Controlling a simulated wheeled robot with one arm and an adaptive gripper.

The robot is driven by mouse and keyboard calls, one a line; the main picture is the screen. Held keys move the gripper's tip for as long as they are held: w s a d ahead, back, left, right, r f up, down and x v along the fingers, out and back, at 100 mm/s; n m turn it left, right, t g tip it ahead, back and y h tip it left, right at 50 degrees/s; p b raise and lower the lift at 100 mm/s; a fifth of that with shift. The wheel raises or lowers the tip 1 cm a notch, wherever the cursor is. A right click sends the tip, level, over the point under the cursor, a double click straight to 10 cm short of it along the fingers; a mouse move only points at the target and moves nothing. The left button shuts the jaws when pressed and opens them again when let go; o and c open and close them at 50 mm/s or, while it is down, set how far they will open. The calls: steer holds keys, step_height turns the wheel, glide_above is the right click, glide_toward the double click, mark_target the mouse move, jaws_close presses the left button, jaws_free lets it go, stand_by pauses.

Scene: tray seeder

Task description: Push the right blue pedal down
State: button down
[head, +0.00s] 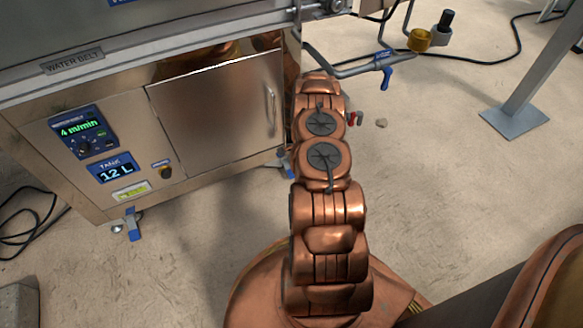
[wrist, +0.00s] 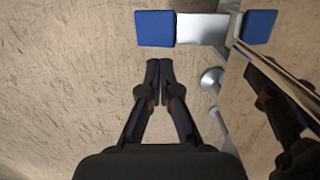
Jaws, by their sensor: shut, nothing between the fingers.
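In the wrist view, a square blue pedal (wrist: 154,29) lies near the top edge, joined by a metal bracket (wrist: 203,28) to a second blue piece (wrist: 258,26) on its right. My gripper (wrist: 159,62) is shut and empty, its fingertips pointing at the blue pedal with a small gap in the picture. I cannot tell their height over it. In the head view, my arm hides the gripper and most of the right pedal; only a bit of metal and blue shows beside the arm. The left blue pedal (head: 132,225) is in plain view under the machine's left front corner.
The steel machine cabinet (head: 215,110) stands left of my arm, and its reflective side runs down the right of the wrist view. A round metal foot (wrist: 212,79) sits right of my fingers. A pipe with a blue valve handle (head: 386,77) is beyond.

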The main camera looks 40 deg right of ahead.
step_height(320, 180, up, 7)
steer(key=shift+s+d+r, duration=0.15)
steer(key=shift+d+r, duration=0.05)
steer(key=shift+d, duration=0.15)
stand_by(0.4)
stand_by(0.5)
